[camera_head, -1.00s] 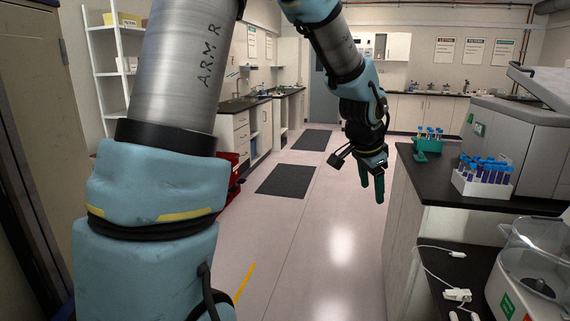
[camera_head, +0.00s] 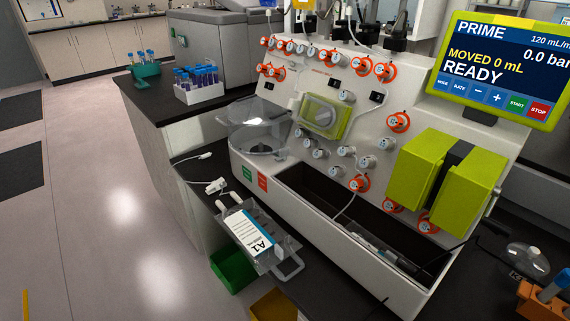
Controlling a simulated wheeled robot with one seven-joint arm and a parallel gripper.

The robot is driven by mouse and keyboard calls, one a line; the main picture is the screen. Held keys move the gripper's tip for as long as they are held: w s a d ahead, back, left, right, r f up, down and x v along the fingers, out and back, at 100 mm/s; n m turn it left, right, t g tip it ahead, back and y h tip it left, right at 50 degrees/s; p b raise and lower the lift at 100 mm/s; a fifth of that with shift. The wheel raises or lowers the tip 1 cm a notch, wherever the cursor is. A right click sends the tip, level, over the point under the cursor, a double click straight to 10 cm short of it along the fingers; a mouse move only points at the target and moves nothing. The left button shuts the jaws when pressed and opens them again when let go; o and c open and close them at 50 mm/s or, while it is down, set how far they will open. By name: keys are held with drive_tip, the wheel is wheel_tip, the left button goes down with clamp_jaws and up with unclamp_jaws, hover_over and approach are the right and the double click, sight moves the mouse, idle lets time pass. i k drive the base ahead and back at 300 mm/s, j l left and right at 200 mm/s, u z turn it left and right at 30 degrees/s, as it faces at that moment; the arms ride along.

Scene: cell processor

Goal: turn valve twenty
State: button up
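The cell processor (camera_head: 290,95) stands on the dark bench, with a sloped pale front panel. Several round valves sit on this panel, some with orange rings, such as the one at right of centre (camera_head: 398,122), and some plain grey, such as the one at lower middle (camera_head: 367,162). Their numbers are too small to read, so I cannot tell which is valve twenty. A screen (camera_head: 500,65) at the upper right reads "PRIME", "MOVED 0 mL" and "READY". My gripper is out of view.
A white tube rack (camera_head: 200,92) and a teal rack (camera_head: 146,75) stand on the left counter.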

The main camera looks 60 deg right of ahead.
sight(354, 184)
drive_tip(key=j+z, duration=1.05)
drive_tip(key=j, duration=0.15)
